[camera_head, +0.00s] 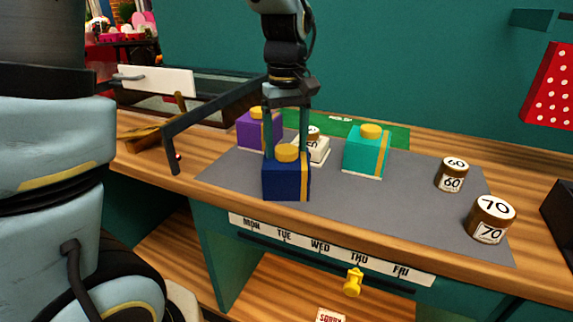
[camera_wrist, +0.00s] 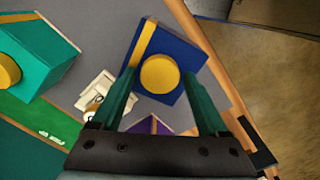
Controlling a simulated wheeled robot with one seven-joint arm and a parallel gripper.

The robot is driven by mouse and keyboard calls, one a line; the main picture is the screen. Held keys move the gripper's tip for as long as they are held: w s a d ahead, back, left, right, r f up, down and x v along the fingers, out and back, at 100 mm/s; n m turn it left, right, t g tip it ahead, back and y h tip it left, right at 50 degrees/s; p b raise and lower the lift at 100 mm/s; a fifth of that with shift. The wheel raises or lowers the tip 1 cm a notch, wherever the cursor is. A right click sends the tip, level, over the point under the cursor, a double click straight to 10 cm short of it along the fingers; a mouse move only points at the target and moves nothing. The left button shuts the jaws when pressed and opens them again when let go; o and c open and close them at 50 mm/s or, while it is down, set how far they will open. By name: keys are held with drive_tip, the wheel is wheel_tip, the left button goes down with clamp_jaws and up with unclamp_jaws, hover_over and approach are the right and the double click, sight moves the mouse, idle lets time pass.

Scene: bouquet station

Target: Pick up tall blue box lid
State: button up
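The blue box (camera_head: 286,182) stands near the front edge of the grey mat, with a yellow ribbon and a round yellow knob (camera_head: 287,153) on its lid. The lid top (camera_wrist: 183,50) also shows in the wrist view; I cannot make out a seam between lid and box. My gripper (camera_head: 286,150) points down over the box. Its two teal fingers stand apart on either side of the knob, with a gap to it in the wrist view (camera_wrist: 160,76). Nothing is held. Whether the fingertips touch the lid cannot be told.
A purple box (camera_head: 247,131) and a small white object (camera_head: 318,154) stand close behind the blue box. A teal box (camera_head: 360,155) stands to the right. Round weights marked 60 (camera_head: 452,175) and 70 (camera_head: 491,220) sit farther right. The grey mat (camera_head: 400,205) has free room between.

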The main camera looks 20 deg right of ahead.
clamp_jaws()
idle(0.4)
